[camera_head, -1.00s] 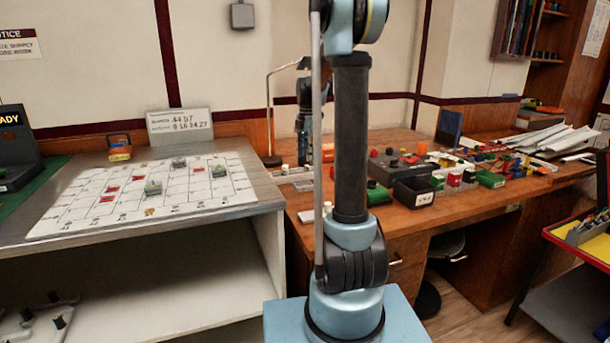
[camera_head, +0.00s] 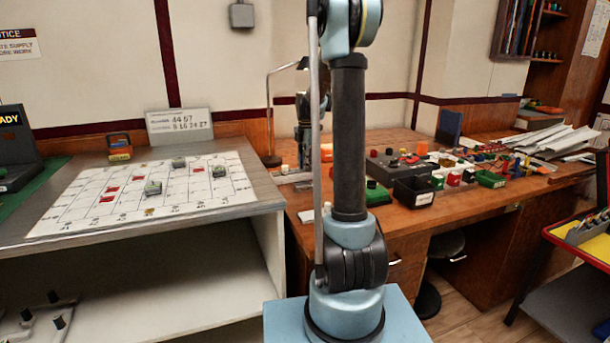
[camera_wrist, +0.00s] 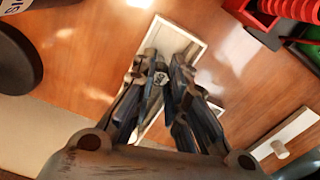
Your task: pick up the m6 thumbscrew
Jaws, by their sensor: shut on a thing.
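My gripper (camera_wrist: 160,68) is in the wrist view, its dark fingers drawn together over a shallow white-rimmed tray (camera_wrist: 196,47). A small grey metallic piece (camera_wrist: 159,79), which looks like the m6 thumbscrew, shows between the fingers. The fingers cover much of it, and I cannot tell how far it is above the tray. In the head view my gripper is small, over the wooden bench behind my arm, and the thumbscrew cannot be made out.
A black bin (camera_head: 414,190) and a green box (camera_head: 377,193) stand right of my arm on the bench (camera_head: 460,212). Red stacked parts (camera_wrist: 292,9) are at the wrist view's upper right, and a white block (camera_wrist: 290,136) is at lower right. A dark round base (camera_wrist: 15,60) is at left.

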